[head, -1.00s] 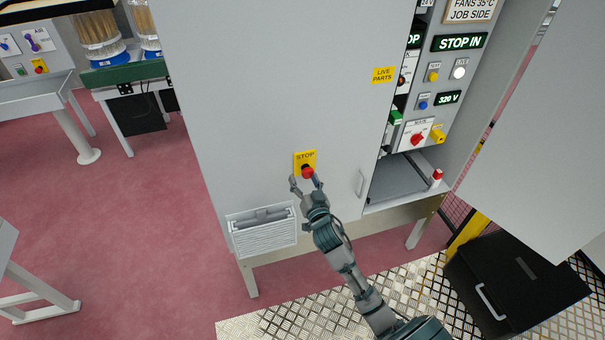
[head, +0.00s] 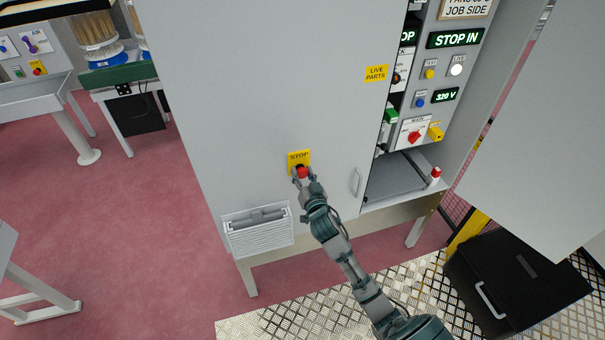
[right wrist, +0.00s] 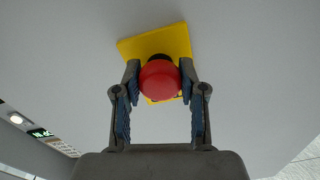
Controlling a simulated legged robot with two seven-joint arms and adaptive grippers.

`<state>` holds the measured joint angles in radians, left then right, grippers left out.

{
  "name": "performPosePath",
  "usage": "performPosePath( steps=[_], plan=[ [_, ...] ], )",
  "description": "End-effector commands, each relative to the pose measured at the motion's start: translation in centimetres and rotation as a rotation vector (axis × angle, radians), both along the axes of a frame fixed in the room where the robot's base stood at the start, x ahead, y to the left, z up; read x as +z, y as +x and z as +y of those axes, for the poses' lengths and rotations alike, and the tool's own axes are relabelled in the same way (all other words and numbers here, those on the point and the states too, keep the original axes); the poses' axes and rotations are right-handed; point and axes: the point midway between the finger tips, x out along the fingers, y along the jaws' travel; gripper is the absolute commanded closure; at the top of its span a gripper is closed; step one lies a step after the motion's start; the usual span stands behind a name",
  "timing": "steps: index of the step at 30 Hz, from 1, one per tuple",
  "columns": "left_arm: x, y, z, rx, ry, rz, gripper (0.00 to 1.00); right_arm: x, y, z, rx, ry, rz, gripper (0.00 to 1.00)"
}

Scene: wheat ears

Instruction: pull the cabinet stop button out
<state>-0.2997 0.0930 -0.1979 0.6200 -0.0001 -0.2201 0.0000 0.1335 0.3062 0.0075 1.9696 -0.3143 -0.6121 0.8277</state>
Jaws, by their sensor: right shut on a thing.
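The red stop button (head: 303,173) stands out from a yellow STOP plate (head: 299,156) on the grey cabinet (head: 265,90). In the right wrist view the red button (right wrist: 160,80) sits between the two fingertips, with the yellow plate (right wrist: 155,42) behind it. My right gripper (head: 303,178) is shut on the button, one finger on each side; it also shows in the right wrist view (right wrist: 160,78). My left gripper is not in view.
The cabinet's right bay is open, with switches, lamps and a 320 V display (head: 445,95). A white vent box (head: 258,229) is on the cabinet front, lower left. A black case (head: 515,285) lies at the lower right.

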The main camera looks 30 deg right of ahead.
Motion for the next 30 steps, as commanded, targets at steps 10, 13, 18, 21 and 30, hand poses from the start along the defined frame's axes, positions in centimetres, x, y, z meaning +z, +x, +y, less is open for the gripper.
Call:
performPosePath(
  steps=[10,13,18,21,30],
  plan=[
    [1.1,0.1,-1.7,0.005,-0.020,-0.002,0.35,0.3,-1.8,0.5,0.001,0.001,-0.006,1.00],
    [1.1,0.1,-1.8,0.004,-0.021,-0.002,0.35,0.3,-1.8,0.5,0.000,0.001,-0.005,1.00],
    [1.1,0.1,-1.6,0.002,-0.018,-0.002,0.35,0.2,-1.7,0.3,-0.001,0.001,-0.004,0.33],
    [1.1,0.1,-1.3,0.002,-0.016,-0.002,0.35,0.2,-1.7,0.3,-0.001,0.001,-0.004,0.33],
    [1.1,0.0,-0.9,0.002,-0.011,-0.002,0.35,0.0,-3.2,0.7,-0.001,0.003,-0.003,0.33]
  ],
)
